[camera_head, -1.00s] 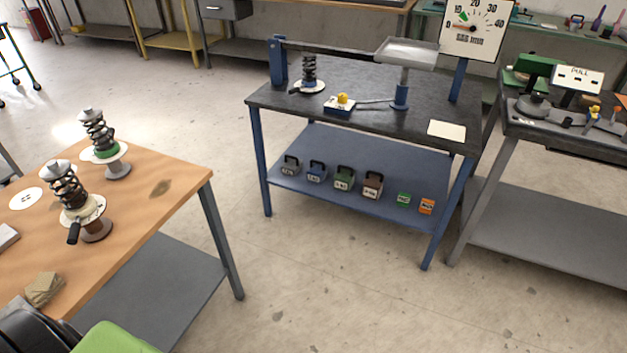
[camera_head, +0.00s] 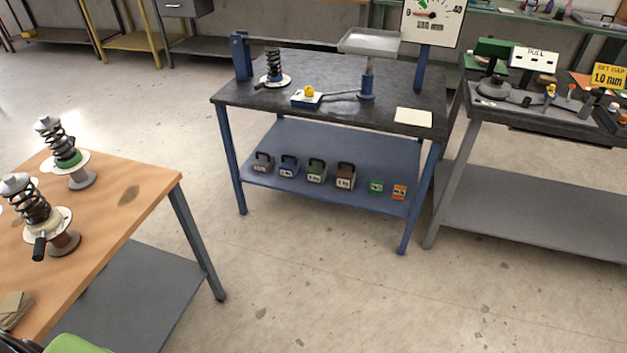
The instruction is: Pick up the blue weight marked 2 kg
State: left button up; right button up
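Several weights stand in a row on the lower blue shelf (camera_head: 330,150) of the dark-topped table. The blue weight (camera_head: 288,166) is second from the left, between a grey weight (camera_head: 263,162) and a green weight (camera_head: 317,171). It has a dark handle on top and a white label, too small to read surely. A brown weight (camera_head: 345,176) stands further right, then a small green block and a small orange block. The blue weight is upright and apart from me. Neither of my grippers shows in the view.
The dark tabletop (camera_head: 390,115) above the shelf carries a spring, a blue-and-white box with a yellow button, and a raised tray. A wooden table (camera_head: 125,215) with spring assemblies is at left. A grey bench (camera_head: 540,200) stands right. The floor in front is clear.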

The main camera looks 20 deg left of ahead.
aim_at(289, 167)
jog(key=i+j, duration=0.3)
jog(key=i, duration=0.15)
jog(key=i+j, duration=0.3)
jog(key=i+u, duration=0.05)
jog(key=i, duration=0.05)
